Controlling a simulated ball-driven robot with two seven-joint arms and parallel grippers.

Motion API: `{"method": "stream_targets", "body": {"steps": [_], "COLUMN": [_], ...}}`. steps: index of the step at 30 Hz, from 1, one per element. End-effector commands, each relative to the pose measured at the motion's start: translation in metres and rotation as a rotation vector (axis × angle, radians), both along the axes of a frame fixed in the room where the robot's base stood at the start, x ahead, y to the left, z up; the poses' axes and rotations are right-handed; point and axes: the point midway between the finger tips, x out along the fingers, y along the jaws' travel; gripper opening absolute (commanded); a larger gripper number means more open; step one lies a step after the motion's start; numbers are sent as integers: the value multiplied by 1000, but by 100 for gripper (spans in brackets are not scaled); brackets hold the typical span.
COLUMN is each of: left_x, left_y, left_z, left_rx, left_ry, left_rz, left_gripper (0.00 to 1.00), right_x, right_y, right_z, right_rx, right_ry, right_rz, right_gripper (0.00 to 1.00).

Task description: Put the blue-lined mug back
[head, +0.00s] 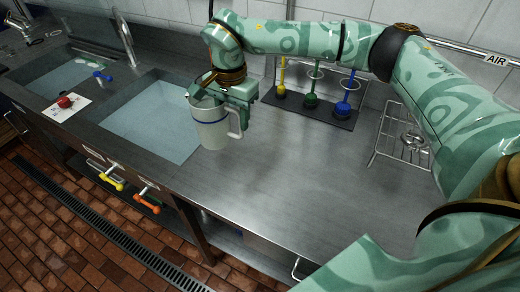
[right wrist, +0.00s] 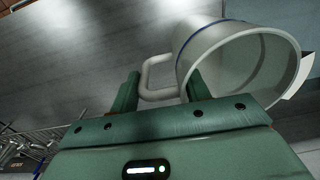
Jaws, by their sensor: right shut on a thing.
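The blue-lined mug (head: 210,128) is pale grey-white with a blue band near its rim. It hangs roughly upright at the right edge of the nearer sink. My right gripper (head: 226,88) is shut on it from above. In the right wrist view my right gripper (right wrist: 165,88) has its two fingers on either side of the mug's handle (right wrist: 147,76). The mug's body (right wrist: 225,55) is on the right there, with its open mouth and blue band showing. I cannot tell whether its base touches the counter. My left gripper is out of view.
The steel counter (head: 270,180) is clear in the middle. The nearer sink (head: 150,125) lies left of the mug. A dark stand (head: 325,115) with yellow, green and blue round-ended tools is at the back. A wire rack (head: 385,155) stands right. Yellow (head: 112,180) and orange (head: 147,203) valve handles line the front.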

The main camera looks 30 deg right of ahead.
Motion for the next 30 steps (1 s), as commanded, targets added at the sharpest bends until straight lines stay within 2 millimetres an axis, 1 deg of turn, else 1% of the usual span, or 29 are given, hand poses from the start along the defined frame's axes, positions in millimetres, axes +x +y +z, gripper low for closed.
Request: {"method": "stream_targets", "body": {"steps": [1, 3, 6, 9, 14, 17, 21, 22, 24, 30], "left_x": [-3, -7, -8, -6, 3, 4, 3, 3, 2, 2], "left_y": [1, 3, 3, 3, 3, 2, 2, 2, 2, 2], "left_z": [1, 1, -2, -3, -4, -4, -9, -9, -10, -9], "left_rx": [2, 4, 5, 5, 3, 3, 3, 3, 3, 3], "left_ry": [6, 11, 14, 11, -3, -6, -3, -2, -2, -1], "left_rz": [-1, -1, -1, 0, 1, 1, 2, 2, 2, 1], "left_gripper": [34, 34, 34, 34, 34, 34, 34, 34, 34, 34], "right_x": [-12, -25, -37, -45, -50, -55, -56, -56, -55, -55], "right_y": [-13, -27, -38, -47, -53, -58, -58, -58, -58, -58], "right_z": [-7, -16, -41, -55, -65, -73, -98, -101, -105, -103], "right_rx": [0, 0, -1, -1, 0, 0, 0, -1, 0, 0], "right_ry": [2, 2, 3, 1, -1, 0, 2, 1, -1, -2], "right_rz": [-2, -1, -1, 0, 1, 0, 2, 2, 2, 2], "right_gripper": [0, 0, 0, 0, 0, 0, 0, 0, 0, 0]}}
